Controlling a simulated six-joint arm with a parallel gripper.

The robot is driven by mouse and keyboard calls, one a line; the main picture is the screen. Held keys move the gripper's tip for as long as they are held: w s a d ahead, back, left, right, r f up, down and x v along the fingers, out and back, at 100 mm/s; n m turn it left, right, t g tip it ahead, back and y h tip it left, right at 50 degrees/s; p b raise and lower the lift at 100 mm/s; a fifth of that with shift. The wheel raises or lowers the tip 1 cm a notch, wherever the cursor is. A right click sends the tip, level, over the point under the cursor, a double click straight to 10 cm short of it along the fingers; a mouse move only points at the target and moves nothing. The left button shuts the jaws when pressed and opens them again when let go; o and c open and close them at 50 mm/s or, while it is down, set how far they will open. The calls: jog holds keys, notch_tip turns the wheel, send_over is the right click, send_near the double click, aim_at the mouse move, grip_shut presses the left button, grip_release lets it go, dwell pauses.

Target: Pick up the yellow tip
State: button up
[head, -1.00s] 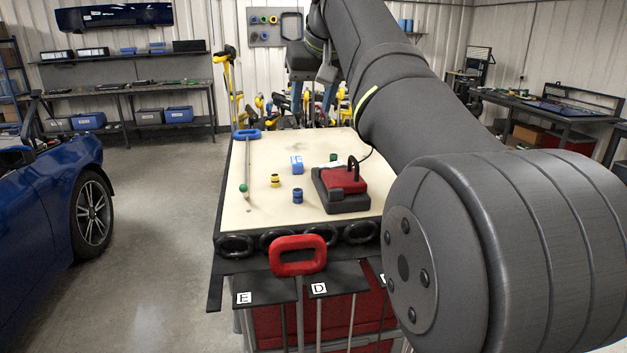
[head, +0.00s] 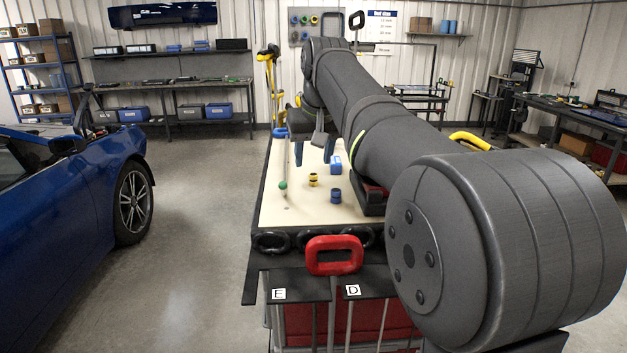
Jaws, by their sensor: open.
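The yellow tip (head: 313,180), a small piece with a dark band, stands on the pale tabletop (head: 298,208) in the head view, left of a blue tip (head: 336,196). My gripper (head: 318,149) hangs over the far part of the table, beyond the yellow tip in the picture. Its two dark blue fingers are apart, and I see nothing held between them. The yellow tip is in clear view. I cannot tell how high the fingertips are above the table.
My arm hides much of the table's right side. A red handle (head: 334,255) stands at the front edge.

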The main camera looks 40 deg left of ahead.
aim_at(315, 176)
jog(key=shift+w+d+x, duration=0.1)
jog(key=shift+d+x, duration=0.1)
jog(key=shift+x, duration=1.25)
jog(key=shift+w+d+x, duration=0.1)
jog(key=shift+d+x, duration=0.1)
jog(key=shift+x, duration=1.25)
grip_shut()
